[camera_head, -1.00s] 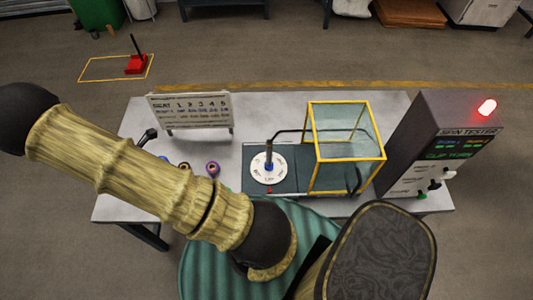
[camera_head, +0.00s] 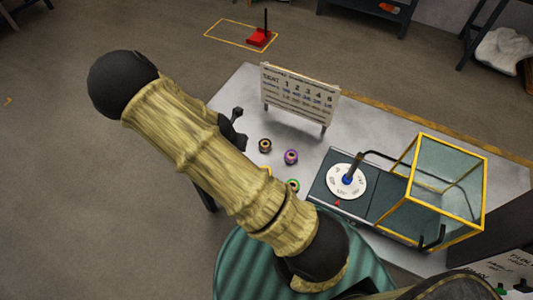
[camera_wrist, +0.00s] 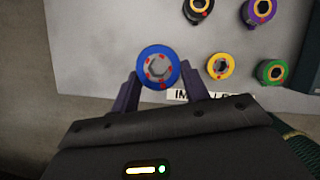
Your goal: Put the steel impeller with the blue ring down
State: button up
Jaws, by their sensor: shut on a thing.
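The steel impeller with the blue ring (camera_wrist: 158,67) shows in the wrist view, between the fingertips of my gripper (camera_wrist: 159,86). My gripper is shut on it. Its blue ring faces the camera, with a grey centre and small red marks. Behind it is the pale table top (camera_wrist: 105,25), close to the table's left edge. Its height above the table is hard to judge. In the head view my arm hides the impeller, and only dark parts near my gripper show by the table's left end.
Impellers with black (camera_wrist: 197,8), purple (camera_wrist: 262,9), yellow (camera_wrist: 220,66) and green (camera_wrist: 271,71) rings stand close to the right. A white label (camera_wrist: 182,96) is partly hidden. A sign board (camera_head: 300,96) stands behind. A white disc (camera_head: 340,187) and yellow-framed guard (camera_head: 484,205) are right.

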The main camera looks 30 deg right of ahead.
jog(key=shift+d+f, duration=0.15)
jog(key=shift+f, duration=2.75)
jog(key=shift+f, duration=2.1)
jog(key=shift+f, duration=0.1)
jog(key=o, duration=1.2)
